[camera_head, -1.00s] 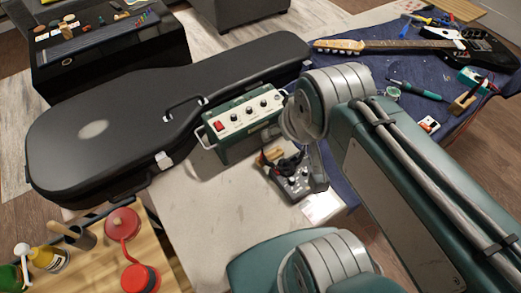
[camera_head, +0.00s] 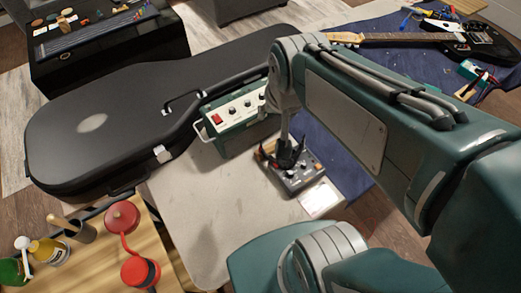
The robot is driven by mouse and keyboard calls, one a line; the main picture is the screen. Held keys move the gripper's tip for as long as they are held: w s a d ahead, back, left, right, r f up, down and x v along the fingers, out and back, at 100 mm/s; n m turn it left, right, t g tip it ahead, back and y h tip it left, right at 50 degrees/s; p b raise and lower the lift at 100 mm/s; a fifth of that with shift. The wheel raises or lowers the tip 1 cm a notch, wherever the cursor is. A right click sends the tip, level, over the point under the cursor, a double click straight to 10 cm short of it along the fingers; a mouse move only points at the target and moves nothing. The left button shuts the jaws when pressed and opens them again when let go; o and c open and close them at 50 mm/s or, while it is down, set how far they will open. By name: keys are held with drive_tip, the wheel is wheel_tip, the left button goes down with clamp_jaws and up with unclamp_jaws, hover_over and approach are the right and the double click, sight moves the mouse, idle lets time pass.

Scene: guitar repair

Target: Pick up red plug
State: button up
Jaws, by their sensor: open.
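No red plug can be made out with certainty. My gripper (camera_head: 287,158) is small and dark in the picture, pointing down at or just above a grey box with knobs (camera_head: 300,178) on the pale table. Its fingers are apart, and I see nothing held between them. A small orange-brown piece (camera_head: 268,147) shows beside the fingers, partly hidden. Whether the fingers touch the box cannot be told. Part of the area behind my arm is hidden.
A green amplifier box (camera_head: 232,122) with a red switch stands left of my gripper, beside a black guitar case (camera_head: 110,125). A white card (camera_head: 320,198) lies right. An electric guitar (camera_head: 420,40) lies on blue cloth (camera_head: 335,165).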

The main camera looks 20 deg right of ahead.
drive_tip(key=w+f+m+g, duration=0.2)
drive_tip(key=w+f+m, duration=0.35)
drive_tip(key=f, duration=0.25)
drive_tip(key=m+g, duration=0.2)
drive_tip(key=m, duration=0.1)
hover_over(261, 147)
wheel_tip(261, 147, down, 9)
drive_tip(key=f, duration=0.5)
drive_tip(key=shift+s+a+f, duration=0.1)
drive_tip(key=shift+a+f, duration=0.1)
drive_tip(key=shift+a, duration=0.15)
drive_tip(key=shift+w+d+f, duration=0.1)
drive_tip(key=shift+d+f, duration=0.1)
drive_tip(key=shift+f, duration=1.15)
drive_tip(key=shift+w+d+f, duration=0.1)
drive_tip(key=shift+d+f, duration=0.05)
drive_tip(key=shift+f, duration=1.2)
drive_tip(key=shift+c, duration=0.3)
clamp_jaws()
